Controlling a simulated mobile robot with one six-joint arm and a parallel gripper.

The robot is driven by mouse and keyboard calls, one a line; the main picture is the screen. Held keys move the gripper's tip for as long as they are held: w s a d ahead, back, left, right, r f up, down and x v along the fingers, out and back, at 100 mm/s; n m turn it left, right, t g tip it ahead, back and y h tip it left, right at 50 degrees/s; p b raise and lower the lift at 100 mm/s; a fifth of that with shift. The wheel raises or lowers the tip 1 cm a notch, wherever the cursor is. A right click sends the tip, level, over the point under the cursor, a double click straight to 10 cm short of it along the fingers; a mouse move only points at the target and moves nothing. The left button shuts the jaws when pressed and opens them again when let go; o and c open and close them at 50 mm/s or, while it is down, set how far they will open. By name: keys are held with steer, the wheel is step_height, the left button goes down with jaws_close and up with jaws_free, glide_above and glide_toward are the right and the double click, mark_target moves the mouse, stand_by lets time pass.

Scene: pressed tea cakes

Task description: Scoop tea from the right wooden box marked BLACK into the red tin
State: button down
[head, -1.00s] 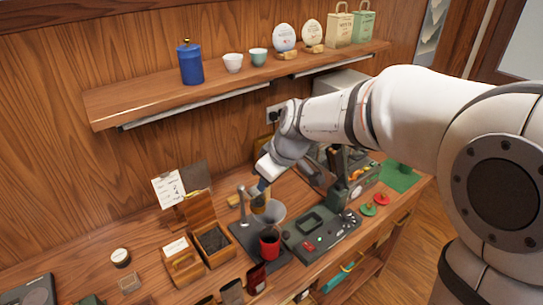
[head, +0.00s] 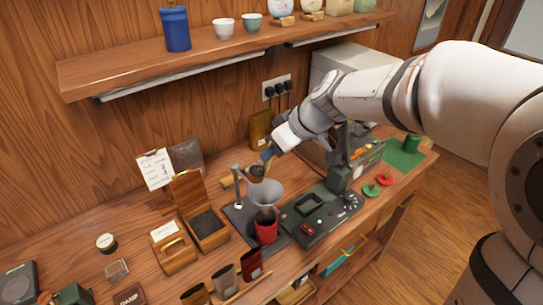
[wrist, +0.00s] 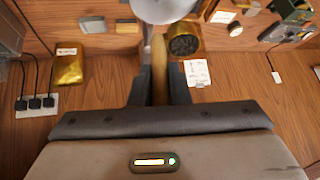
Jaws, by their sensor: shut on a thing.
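My gripper (head: 268,154) is shut on the wooden handle of a scoop (wrist: 160,68). The scoop's round brass-rimmed bowl (wrist: 184,40) looks dark and speckled inside, like tea leaves. In the head view the bowl (head: 257,171) is just above and behind the rim of a grey funnel (head: 266,193), apart from it as far as I can tell. The funnel sits on a stand over the red tin (head: 266,232); the tin's inside is hidden. The right wooden box (head: 207,240) stands left of the tin with its lid up and dark tea inside. Its marking is not readable.
A closed wooden box with a brass handle (head: 175,258) stands left of the open one. A dark machine (head: 322,215) is right of the tin. Several small tins (head: 226,278) line the front edge. A shelf (head: 180,68) hangs above the back.

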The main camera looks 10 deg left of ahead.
steer(key=shift+w+d+f+y+b, duration=0.1)
steer(key=shift+d+f+y+b, duration=0.5)
steer(key=shift+b, duration=1.3)
steer(key=shift+w+d+f+y+b, duration=0.15)
steer(key=shift+f+y+b, duration=0.45)
steer(key=shift+y+b, duration=0.9)
steer(key=f+y+b, duration=0.1)
steer(key=b, duration=0.2)
steer(key=d+f+m+y+b, duration=0.1)
steer(key=y+b, duration=0.1)
steer(key=b, duration=0.1)
steer(key=shift+d+b, duration=0.2)
steer(key=shift+b, duration=0.15)
steer(key=y+b, duration=0.1)
steer(key=b, duration=0.3)
steer(key=f+y+b, duration=0.1)
steer(key=b, duration=0.4)
steer(key=shift+d+f+y, duration=0.25)
steer(key=shift+d+y, duration=0.05)
steer(key=shift+y, duration=0.1)
steer(key=y+b, duration=0.1)
steer(key=b, duration=0.3)
steer(key=f+y+b, duration=0.1)
steer(key=b, duration=0.3)
steer(key=shift+s+d+f+m+t, duration=0.1)
steer(key=shift+f+m+t, duration=0.2)
steer(key=shift+m+t, duration=0.1)
steer(key=shift+y+b, duration=0.5)
steer(key=shift+b, duration=0.25)
